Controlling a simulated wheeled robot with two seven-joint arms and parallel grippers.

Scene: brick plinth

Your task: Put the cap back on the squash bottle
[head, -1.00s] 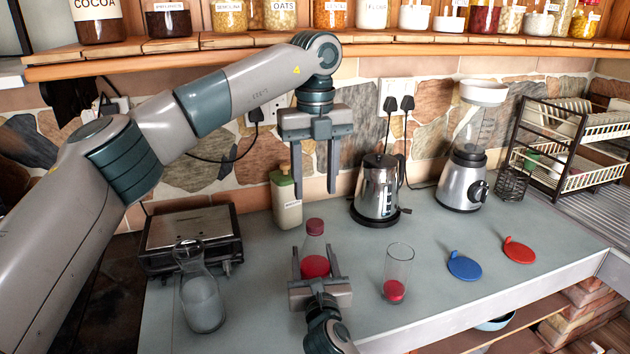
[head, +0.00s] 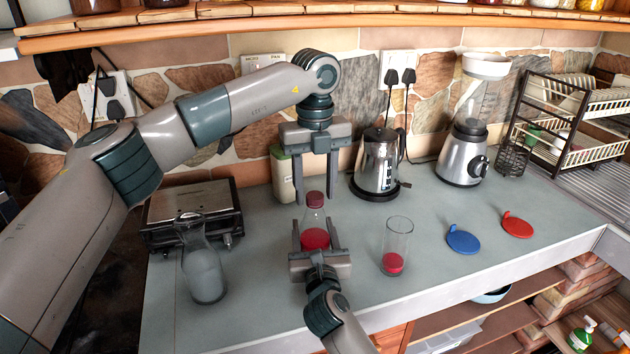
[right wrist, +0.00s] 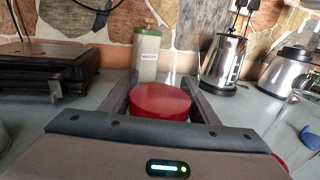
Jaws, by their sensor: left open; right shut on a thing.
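The squash bottle (head: 315,238) is clear with red liquid and stands upright near the counter's front. A dark red cap (head: 316,199) sits on its neck; I cannot tell whether it is fully seated. My right gripper (head: 314,236) is shut on the bottle's body from the front. In the right wrist view the red liquid in the bottle (right wrist: 160,101) shows between the fingers; the neck and cap are not clear there. My left gripper (head: 318,203) points down, open, its fingertips on either side of the cap in the picture, with gaps visible.
A tall glass (head: 397,246) with a little red liquid stands right of the bottle. A carafe (head: 204,272) and a grill (head: 193,218) are at left. A green-capped container (head: 283,178) and kettle (head: 377,165) stand behind. Blue (head: 462,239) and red (head: 517,224) lids lie at right.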

